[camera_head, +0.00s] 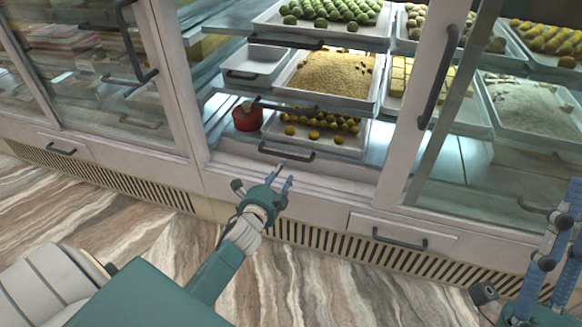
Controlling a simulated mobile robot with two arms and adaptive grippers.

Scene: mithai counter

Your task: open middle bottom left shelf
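The middle cabinet stands open at the front, with several sliding shelves behind its white frame. Its bottom shelf carries a white tray (352,143) of small yellow-brown balls and a red pot (247,117) at the left. A dark bar handle (287,152) is at the front of this shelf, which sits inside the cabinet. My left gripper (286,175) is just below and in front of that handle, apart from it in the picture. Its two blue fingers point up toward the handle with a small gap between them, empty. My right gripper (562,235) is at the lower right, partly cut off.
Higher shelves hold a tray of crumbly yellow sweet (330,75) and green balls (330,10). Glass doors with dark handles (437,78) flank the opening. Low drawers have handles (400,238). The marbled floor (310,285) in front is clear.

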